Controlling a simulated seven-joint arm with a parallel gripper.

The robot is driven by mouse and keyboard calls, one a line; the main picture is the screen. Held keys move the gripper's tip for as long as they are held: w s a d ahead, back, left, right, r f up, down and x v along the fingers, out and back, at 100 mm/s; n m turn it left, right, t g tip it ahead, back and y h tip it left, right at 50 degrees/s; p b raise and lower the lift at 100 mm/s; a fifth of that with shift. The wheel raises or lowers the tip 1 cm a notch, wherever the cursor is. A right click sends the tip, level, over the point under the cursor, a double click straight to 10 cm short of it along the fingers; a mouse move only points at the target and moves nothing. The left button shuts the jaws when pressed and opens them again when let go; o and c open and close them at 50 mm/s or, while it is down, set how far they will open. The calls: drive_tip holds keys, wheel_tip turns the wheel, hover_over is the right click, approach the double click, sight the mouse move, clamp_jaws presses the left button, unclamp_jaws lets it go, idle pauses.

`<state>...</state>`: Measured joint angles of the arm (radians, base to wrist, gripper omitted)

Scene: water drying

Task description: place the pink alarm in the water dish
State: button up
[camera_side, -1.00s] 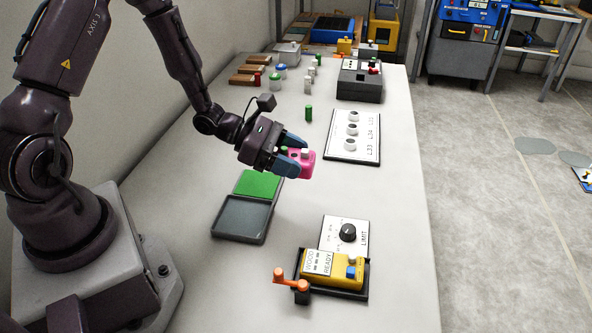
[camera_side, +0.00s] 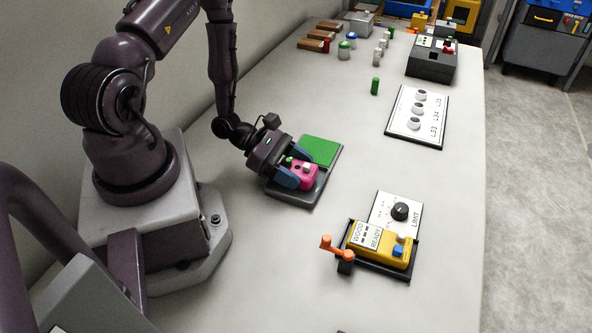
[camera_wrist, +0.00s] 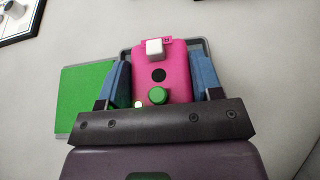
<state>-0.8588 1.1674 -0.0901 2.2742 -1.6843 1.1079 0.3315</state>
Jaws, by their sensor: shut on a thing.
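The pink alarm (camera_side: 305,174) is a small pink box with a white knob and a green button. My gripper (camera_side: 296,174) is shut on it, with a blue finger on each side. In the wrist view the pink alarm (camera_wrist: 162,70) sits between the two fingers. The water dish (camera_side: 303,195) is a shallow dark grey tray. The alarm is over or inside it; I cannot tell whether it touches the bottom. In the wrist view the dish's grey rim (camera_wrist: 207,45) shows around the alarm, and the gripper hides its near part.
A green pad (camera_side: 320,151) adjoins the dish. A yellow device (camera_side: 378,244) with an orange crank (camera_side: 338,249) stands to the right, beside a LIMIT dial panel (camera_side: 398,211). A panel with several white knobs (camera_side: 417,116) and a green cylinder (camera_side: 375,86) lie farther back.

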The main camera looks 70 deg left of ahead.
drive_tip(key=shift+f, duration=0.5)
drive_tip(key=o, duration=0.7)
drive_tip(key=shift+f, duration=0.1)
